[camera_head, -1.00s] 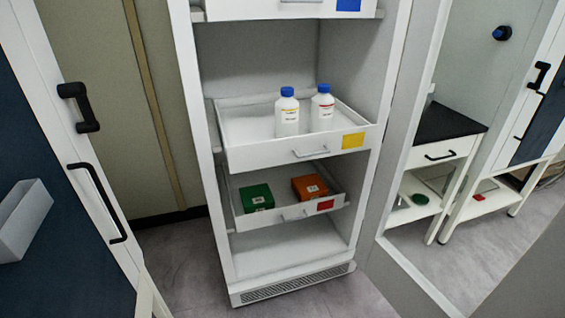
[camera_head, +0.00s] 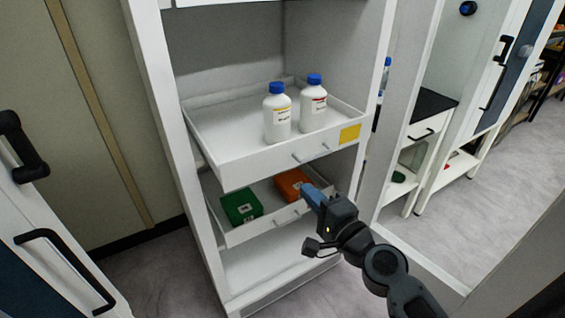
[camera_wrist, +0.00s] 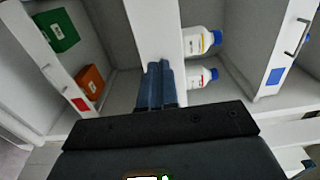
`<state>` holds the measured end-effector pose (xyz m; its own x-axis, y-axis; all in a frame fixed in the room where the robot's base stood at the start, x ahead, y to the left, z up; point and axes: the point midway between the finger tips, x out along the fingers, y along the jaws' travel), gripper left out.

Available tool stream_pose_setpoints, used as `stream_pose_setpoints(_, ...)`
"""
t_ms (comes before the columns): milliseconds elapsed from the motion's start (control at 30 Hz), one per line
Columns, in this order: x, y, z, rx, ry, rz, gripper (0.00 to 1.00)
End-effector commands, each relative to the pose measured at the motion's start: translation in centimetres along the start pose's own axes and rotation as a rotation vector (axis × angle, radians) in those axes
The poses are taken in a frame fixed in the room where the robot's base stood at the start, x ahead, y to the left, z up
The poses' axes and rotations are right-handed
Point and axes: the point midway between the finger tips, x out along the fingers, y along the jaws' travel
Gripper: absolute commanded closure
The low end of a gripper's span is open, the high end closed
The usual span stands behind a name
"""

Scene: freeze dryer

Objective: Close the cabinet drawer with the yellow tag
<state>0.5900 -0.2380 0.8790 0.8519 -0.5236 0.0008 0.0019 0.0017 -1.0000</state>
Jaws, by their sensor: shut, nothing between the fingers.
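The yellow-tagged drawer (camera_head: 235,170) is pulled out of the white cabinet in the head view, with its yellow tag (camera_head: 349,134) at the right of its front and a slim handle (camera_head: 310,154) in the middle. Two white bottles with blue caps (camera_head: 277,115) (camera_head: 313,105) stand upright in it. My gripper (camera_head: 309,192) is shut and empty, with its blue fingers below and in front of the drawer front in the head view. In the wrist view the fingers (camera_wrist: 155,85) overlap the white drawer front (camera_wrist: 152,30); I cannot tell whether they touch it. The yellow tag is not visible there.
Below, a red-tagged drawer (camera_wrist: 66,82), also pulled out, holds a green box (camera_head: 241,206) and an orange box (camera_head: 291,185). A blue-tagged drawer front (camera_wrist: 290,45) lies above. A door with black handles (camera_head: 60,265) stands at the left.

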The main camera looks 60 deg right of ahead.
Motion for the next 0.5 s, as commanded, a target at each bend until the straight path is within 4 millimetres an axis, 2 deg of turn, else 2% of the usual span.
stream_pose_setpoints(33, 1.0, -0.6, -0.1, 0.000, 0.001, -0.002, 1.00)
stream_pose_setpoints(500, 9.2, -0.3, 0.0, -0.002, -0.001, -0.001, 1.00)
